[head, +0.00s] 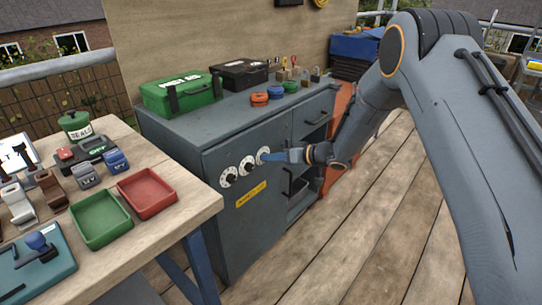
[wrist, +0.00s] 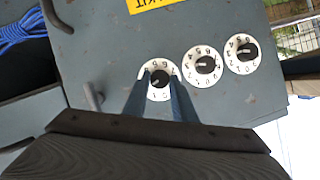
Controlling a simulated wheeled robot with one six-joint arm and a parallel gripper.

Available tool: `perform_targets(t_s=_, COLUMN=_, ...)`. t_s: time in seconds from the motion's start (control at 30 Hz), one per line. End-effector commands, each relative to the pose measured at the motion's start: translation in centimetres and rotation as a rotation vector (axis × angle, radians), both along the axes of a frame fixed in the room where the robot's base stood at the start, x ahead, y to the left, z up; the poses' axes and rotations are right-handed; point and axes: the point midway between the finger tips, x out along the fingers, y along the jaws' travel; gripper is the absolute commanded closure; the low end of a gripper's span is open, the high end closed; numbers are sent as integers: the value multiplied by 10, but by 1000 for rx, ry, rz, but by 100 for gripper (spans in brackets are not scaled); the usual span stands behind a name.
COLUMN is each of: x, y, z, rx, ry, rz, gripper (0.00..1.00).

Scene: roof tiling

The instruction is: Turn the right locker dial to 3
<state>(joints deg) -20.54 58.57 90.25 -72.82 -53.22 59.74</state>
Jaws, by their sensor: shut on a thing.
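The grey locker (head: 240,225) has three white-ringed dials with dark knobs on its front. The right locker dial (head: 262,150) is mostly hidden behind my gripper (head: 267,157) in the head view. In the wrist view the picture is turned over, and the right dial (wrist: 159,95) is the leftmost of the row. My gripper (wrist: 160,76) has its two blue fingers on either side of that dial's knob, shut on it. The middle dial (wrist: 203,65) and left dial (wrist: 242,53) are free. The number the right dial is set to cannot be read.
A yellow label (head: 251,193) is below the dials. A door handle (head: 289,183) stands out right of them. A green first aid box (head: 181,95) and black case (head: 238,74) sit on top. A wooden table (head: 165,215) with trays is at left.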

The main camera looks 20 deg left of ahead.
Motion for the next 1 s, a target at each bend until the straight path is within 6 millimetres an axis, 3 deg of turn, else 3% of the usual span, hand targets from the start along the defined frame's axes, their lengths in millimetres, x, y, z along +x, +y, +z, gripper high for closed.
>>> perform_targets(t_s=0.5, x=5, y=-2, z=-5, rx=174, ry=420, rz=-1, gripper=98)
perform_targets(t_s=1.0, x=6, y=-2, z=-5, rx=251, ry=603, rz=-3, gripper=98)
